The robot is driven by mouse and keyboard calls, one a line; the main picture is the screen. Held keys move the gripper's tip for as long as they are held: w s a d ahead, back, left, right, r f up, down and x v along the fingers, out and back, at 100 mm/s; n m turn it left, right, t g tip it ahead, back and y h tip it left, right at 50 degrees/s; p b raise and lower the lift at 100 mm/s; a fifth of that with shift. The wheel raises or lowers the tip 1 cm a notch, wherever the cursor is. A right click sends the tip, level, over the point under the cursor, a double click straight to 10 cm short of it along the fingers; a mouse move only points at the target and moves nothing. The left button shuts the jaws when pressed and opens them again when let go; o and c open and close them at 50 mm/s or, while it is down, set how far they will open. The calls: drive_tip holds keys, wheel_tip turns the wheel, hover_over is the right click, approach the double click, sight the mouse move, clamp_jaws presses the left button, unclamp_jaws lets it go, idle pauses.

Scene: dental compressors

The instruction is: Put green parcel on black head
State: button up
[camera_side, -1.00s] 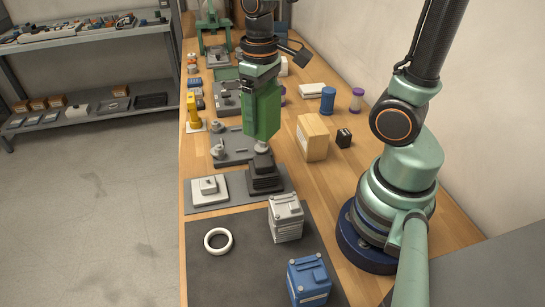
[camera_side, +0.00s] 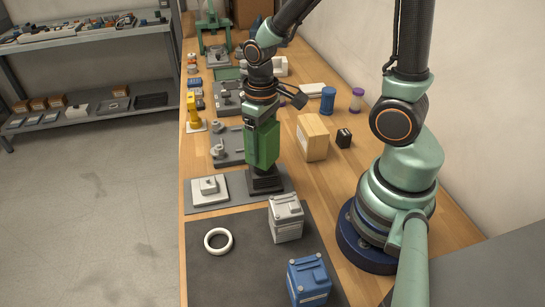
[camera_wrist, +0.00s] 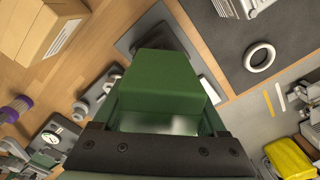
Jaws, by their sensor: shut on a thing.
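The green parcel (camera_side: 264,143) is an upright green block in the side view. My gripper (camera_side: 257,122) is shut on its upper part. The parcel's lower end is at the black head (camera_side: 265,180), a dark stepped block on the grey mat. The parcel hides the top of the head, and I cannot tell whether the two touch.
A white block on a plate (camera_side: 209,187) stands left of the black head. A cardboard box (camera_side: 312,137) stands to the right. A grey-white unit (camera_side: 286,218), a blue unit (camera_side: 309,281) and a white ring (camera_side: 218,241) sit in front on the dark mat.

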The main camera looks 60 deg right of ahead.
drive_tip(key=o, duration=1.4)
drive_tip(key=shift+f, duration=0.1)
drive_tip(key=shift+o, duration=0.2)
wheel_tip(320, 180, up, 12)
drive_tip(key=shift+r, duration=0.1)
drive_tip(key=shift+s+a+r+t, duration=0.1)
drive_tip(key=shift+a+r+t, duration=0.1)
drive_tip(key=shift+r+t, duration=0.75)
drive_tip(key=r+t, duration=0.1)
drive_tip(key=t, duration=0.1)
drive_tip(key=r+t, duration=0.1)
drive_tip(key=shift+s+a+t, duration=0.15)
drive_tip(key=shift+a+t, duration=0.15)
drive_tip(key=shift+t, duration=0.05)
